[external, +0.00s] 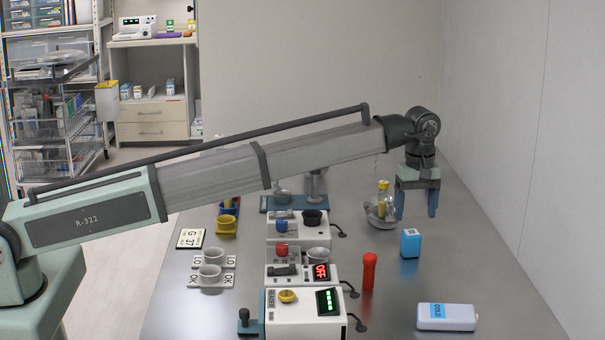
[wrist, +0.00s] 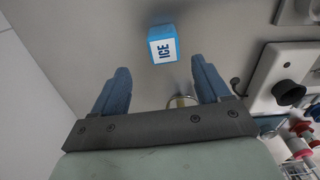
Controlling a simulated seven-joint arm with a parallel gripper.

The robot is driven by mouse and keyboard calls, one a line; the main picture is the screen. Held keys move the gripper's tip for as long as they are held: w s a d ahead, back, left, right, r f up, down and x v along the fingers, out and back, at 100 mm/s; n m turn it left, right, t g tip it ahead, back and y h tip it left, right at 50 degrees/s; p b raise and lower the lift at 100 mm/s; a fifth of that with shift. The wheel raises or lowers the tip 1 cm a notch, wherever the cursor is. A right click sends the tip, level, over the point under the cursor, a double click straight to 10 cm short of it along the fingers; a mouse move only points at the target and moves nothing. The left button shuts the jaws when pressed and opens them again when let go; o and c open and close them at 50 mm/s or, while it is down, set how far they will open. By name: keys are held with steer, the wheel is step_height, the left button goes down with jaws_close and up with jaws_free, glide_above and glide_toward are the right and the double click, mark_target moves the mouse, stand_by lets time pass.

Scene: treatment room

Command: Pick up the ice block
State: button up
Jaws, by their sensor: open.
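The ice block (external: 411,243) is a small blue box with a pale top, standing on the metal table to the right of the machines. In the wrist view the ice block (wrist: 163,45) shows a white face reading "ICE", beyond the fingertips and roughly between them. My gripper (external: 417,212) is open and empty, with blue fingers pointing down, above the table. It is higher than the block and a little farther back. In the wrist view my gripper (wrist: 160,72) shows its two fingers spread apart with nothing between the tips.
A glass vessel with a yellow part (external: 383,205) stands just left of my gripper. A red cylinder (external: 369,272) and a white pack marked "COLD" (external: 446,317) are nearer the front. Machines with cables (external: 303,312) line the left. The table right of the block is clear.

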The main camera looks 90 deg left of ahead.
mark_target(412, 232)
step_height(412, 232, down, 3)
steer(key=shift+f, duration=0.2)
steer(key=shift+s+d+f, duration=0.15)
steer(key=shift+f, duration=1.2)
steer(key=shift+s+d+f, duration=0.15)
steer(key=shift+f, duration=1.2)
steer(key=c, duration=1.1)
